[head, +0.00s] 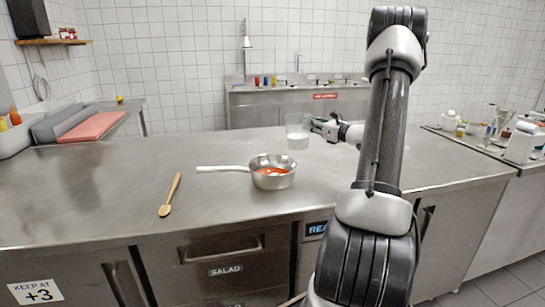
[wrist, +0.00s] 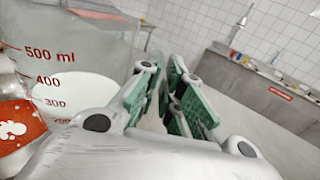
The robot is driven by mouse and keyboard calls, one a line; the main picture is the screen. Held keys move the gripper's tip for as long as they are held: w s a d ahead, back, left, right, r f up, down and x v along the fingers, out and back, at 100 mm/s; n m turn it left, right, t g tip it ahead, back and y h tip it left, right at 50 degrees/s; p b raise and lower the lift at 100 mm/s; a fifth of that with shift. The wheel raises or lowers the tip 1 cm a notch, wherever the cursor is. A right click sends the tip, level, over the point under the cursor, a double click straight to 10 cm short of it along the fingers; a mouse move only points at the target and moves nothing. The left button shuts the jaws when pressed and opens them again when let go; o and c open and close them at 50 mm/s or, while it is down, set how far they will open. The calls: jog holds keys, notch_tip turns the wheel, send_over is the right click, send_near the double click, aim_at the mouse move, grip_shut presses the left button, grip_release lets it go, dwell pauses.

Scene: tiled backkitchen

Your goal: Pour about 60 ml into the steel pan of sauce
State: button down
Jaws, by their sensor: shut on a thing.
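A clear measuring jug (head: 298,133) with white liquid in its lower part stands roughly upright, behind and right of the pan in the head view. In the wrist view the jug (wrist: 85,55) fills the left side, with red marks up to 500 ml. My gripper (head: 325,125) is at the jug's right side, its green-padded fingers (wrist: 165,100) shut on it; the grip point is mostly hidden. I cannot tell whether the jug touches the counter. The steel pan (head: 260,180) holds red sauce (head: 272,171), its handle pointing left.
A wooden spoon (head: 170,195) lies left of the pan on the steel counter (head: 110,190). The counter is clear around them. A sink unit (head: 270,105) stands at the back wall; bottles and containers (head: 490,130) stand on the right counter.

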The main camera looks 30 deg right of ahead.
aim_at(301, 115)
jog(key=a+n, duration=0.1)
jog(key=a+r+n, duration=0.1)
jog(key=n, duration=0.1)
jog(key=s+a+r+n, duration=0.1)
jog(key=shift+a+r+n, duration=0.15)
jog(key=shift+a+n, duration=0.15)
jog(key=shift+n, duration=0.1)
jog(key=shift+s+a+r+n, duration=0.15)
jog(key=shift+a+r+n, duration=0.85)
jog(key=shift+r, duration=0.05)
jog(key=shift+s+a+r+n, duration=0.2)
jog(key=shift+a+n, duration=0.4)
jog(key=shift+n, duration=0.2)
jog(key=shift+a+f+n, duration=0.35)
jog(key=shift+f+n, duration=0.05)
jog(key=shift+n, duration=0.2)
jog(key=shift+a+f+n, duration=0.15)
jog(key=shift+f+n, duration=0.05)
jog(key=shift+n, duration=0.1)
jog(key=shift+s+a+r, duration=0.1)
jog(key=shift+a+r, duration=0.05)
jog(key=shift+r, duration=0.05)
jog(key=shift+a+r+n, duration=0.35)
jog(key=shift+r+n, duration=0.1)
jog(key=shift+n, duration=0.25)
jog(key=shift+s+a+r+n+p, duration=0.15)
jog(key=shift+a+r+n+p, duration=0.25)
